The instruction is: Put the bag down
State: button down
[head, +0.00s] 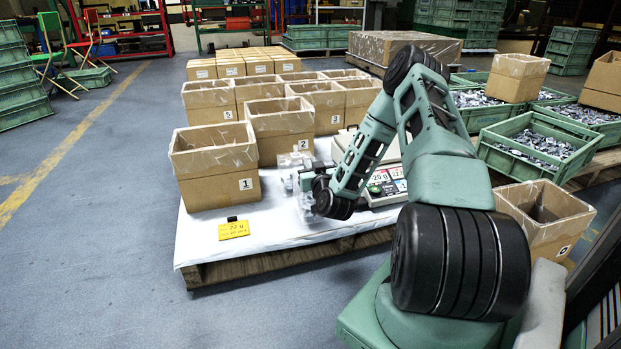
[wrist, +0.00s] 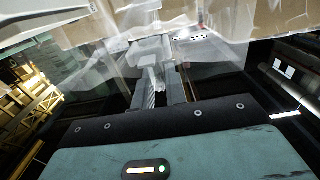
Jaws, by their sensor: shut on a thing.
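A clear plastic bag (head: 312,217) hangs at my gripper (head: 297,180) in the head view, just right of the open carton marked 1 (head: 217,188), over the white-covered pallet (head: 205,238). In the wrist view my gripper (wrist: 160,85) is shut on the clear bag (wrist: 118,75), whose film spreads around the fingers. A small grey metal part shows between or behind the fingers, and the bag's full contents are hard to make out. I cannot tell whether the bag's bottom touches the white cover.
A yellow tag (head: 233,230) reading 22 g lies at the pallet's front. A scale-like box with labels (head: 385,185) stands behind my arm. Carton 2 (head: 280,125) and carton 3 (head: 208,103) stand behind carton 1. Green crates of metal parts (head: 535,142) are at right. White cover is bare around the tag.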

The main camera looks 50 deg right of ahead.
jog(key=shift+f+b, duration=0.4)
jog(key=shift+f, duration=0.7)
jog(key=shift+f, duration=0.1)
jog(key=c, duration=1.4)
grip_release()
jog(key=shift+f, duration=0.1)
jog(key=shift+c, duration=0.2)
